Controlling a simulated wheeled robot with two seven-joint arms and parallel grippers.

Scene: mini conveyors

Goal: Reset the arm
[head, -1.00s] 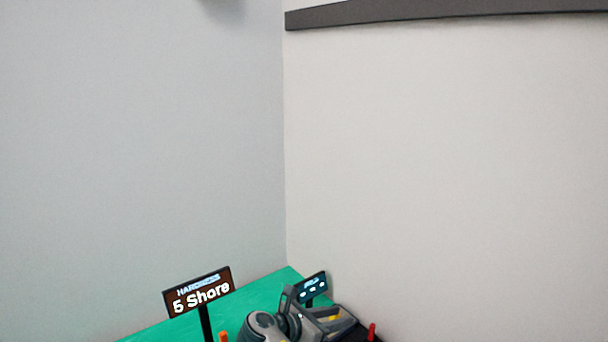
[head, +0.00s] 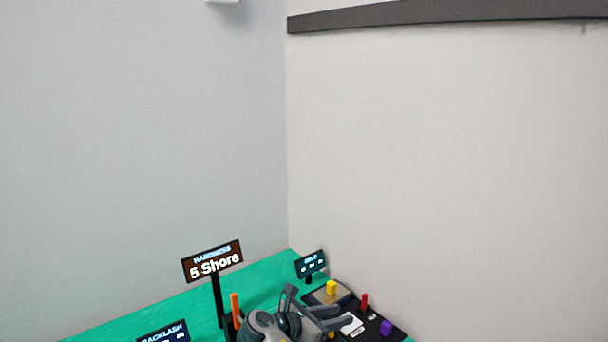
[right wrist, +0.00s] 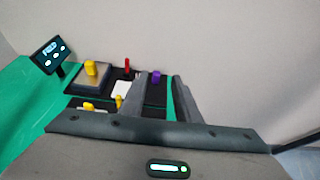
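My right gripper (head: 343,317) shows at the bottom of the head view, with my grey arm behind it. It is above the green table (head: 270,287) near a dark panel, pointing right. In the right wrist view its two grey fingers (right wrist: 170,88) stand apart, and I see nothing held between them. A purple knob (right wrist: 156,77) shows beyond the gap. My left gripper is not in view.
The panel carries a yellow block (head: 331,287), a red peg (head: 364,301) and a purple knob (head: 386,327). Signs (head: 212,262) and an orange peg (head: 235,308) stand left of my arm. Walls close off the back and right.

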